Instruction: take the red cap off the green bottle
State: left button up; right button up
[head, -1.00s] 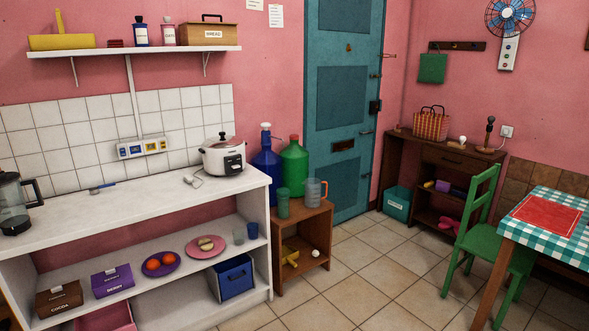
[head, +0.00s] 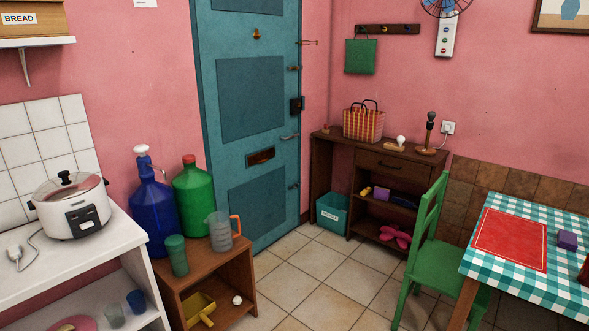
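Neither of my grippers shows in the head view.
A white counter (head: 118,236) with a rice cooker (head: 73,206) is at the left. A green chair (head: 428,255) and a table with a checked cloth (head: 474,264) stand at the right. The tiled floor (head: 310,272) between is clear. A wooden desk (head: 322,165) stands at the back.

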aim_at(190, 158)
jog(key=i+l+u, duration=0.1)
jog(key=i+u, duration=0.25)
jog(key=i, duration=0.25)
jog(key=i+l+u, duration=0.35)
jog(key=i, duration=0.25)
jog(key=i+l+u, duration=0.35)
jog(key=i, duration=0.2)
